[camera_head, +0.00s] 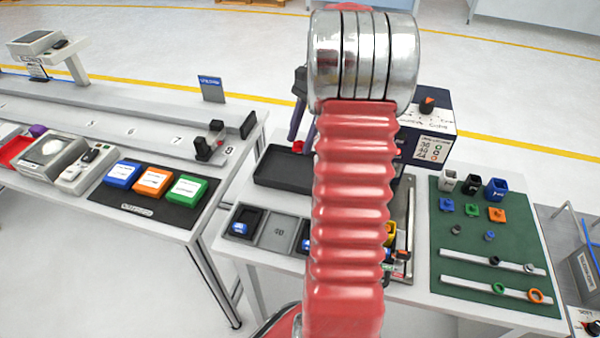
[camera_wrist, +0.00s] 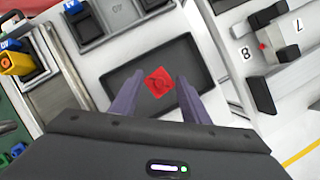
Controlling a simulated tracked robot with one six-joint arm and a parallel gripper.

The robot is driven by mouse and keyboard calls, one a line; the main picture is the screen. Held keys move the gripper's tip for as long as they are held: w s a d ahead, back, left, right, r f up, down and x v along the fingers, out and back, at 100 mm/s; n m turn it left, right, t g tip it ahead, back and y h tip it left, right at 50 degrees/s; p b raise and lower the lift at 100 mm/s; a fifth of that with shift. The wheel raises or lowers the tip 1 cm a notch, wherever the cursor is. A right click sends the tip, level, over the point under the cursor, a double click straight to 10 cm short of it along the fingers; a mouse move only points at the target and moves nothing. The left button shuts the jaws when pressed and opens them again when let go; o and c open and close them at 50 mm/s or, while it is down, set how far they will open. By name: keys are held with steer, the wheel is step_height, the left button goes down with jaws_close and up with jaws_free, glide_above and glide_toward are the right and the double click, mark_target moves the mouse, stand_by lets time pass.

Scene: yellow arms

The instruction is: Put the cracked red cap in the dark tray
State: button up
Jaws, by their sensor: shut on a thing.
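The red cap (camera_wrist: 158,83) sits between the fingertips of my gripper (camera_wrist: 157,88) in the wrist view, and the gripper is shut on it. Whether the cap is cracked is too small to tell. The dark tray (camera_wrist: 196,52) lies behind and below the cap in that view. In the head view the dark tray (camera_head: 270,182) is on the middle table, partly hidden by my red arm. There my gripper (camera_head: 301,142) points down over the tray's back right side, with a bit of the red cap (camera_head: 298,147) showing at the fingertips.
Grey bins (camera_head: 277,234) with blue parts stand in front of the tray. A dark box with an orange knob (camera_head: 427,104) stands behind, right of my arm. A green mat (camera_head: 470,240) holds several small parts. A rail with black blocks (camera_head: 203,150) is left.

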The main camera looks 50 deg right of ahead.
steer(key=shift+s+d+m+t, duration=0.4)
steer(key=shift+s+d+m, duration=0.45)
steer(key=shift+s+m, duration=0.25)
steer(key=shift+f, duration=0.1)
glide_toward(300, 170)
steer(key=shift+s+a+f, duration=0.3)
steer(key=shift+s+a, duration=0.3)
steer(key=shift+a, duration=0.1)
steer(key=shift+s+a+f, duration=0.3)
steer(key=shift+s+a, duration=0.25)
steer(key=shift+a, duration=0.2)
steer(key=shift+f, duration=1.9)
steer(key=o, duration=1)
